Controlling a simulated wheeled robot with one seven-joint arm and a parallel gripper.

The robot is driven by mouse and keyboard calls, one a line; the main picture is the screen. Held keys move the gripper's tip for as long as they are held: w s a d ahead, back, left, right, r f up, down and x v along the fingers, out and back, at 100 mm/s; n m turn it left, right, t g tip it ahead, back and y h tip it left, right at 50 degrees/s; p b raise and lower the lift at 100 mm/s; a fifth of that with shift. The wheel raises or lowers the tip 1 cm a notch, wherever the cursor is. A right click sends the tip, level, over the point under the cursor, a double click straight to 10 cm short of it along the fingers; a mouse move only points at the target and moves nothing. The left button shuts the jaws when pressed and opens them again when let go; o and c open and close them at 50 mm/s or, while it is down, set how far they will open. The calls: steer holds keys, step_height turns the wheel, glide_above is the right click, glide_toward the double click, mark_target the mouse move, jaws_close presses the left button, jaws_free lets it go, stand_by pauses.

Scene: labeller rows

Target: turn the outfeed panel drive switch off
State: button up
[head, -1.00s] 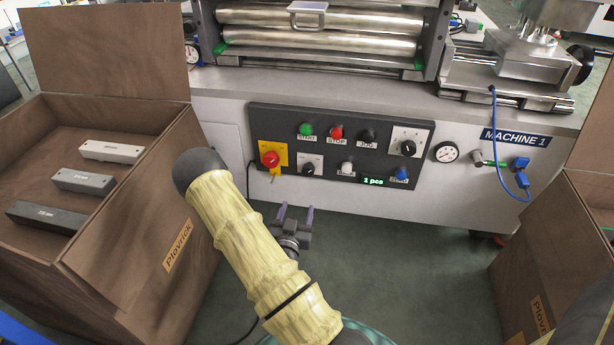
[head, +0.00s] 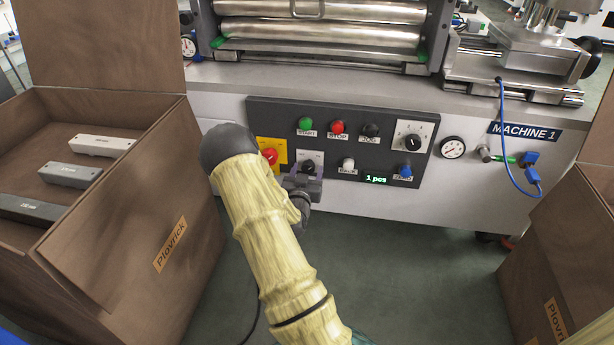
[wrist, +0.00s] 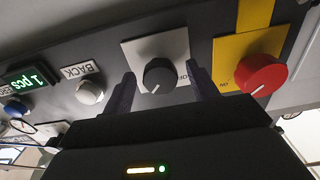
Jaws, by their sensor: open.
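The dark control panel (head: 265,115) is on the front of the machine. A black rotary knob on a white plate (head: 309,157) sits in its lower row, partly hidden by my gripper (head: 303,180). In the wrist view the black knob (wrist: 159,76) shows a pale pointer line and lies between my two open fingers (wrist: 160,70). I see space between knob and fingers; contact cannot be told. A red rotary knob (wrist: 262,75) on a yellow plate is beside it, and also shows in the head view (head: 269,156). Small plate lettering is partly hidden.
Green (head: 305,124), red (head: 337,127) and black buttons sit above. A white BACK button (wrist: 89,91), a green display (head: 376,179) and a blue knob (head: 406,170) are to the side. An open brown box (head: 120,230) stands left, another (head: 560,250) right.

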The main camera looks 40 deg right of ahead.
steer(key=c, duration=1)
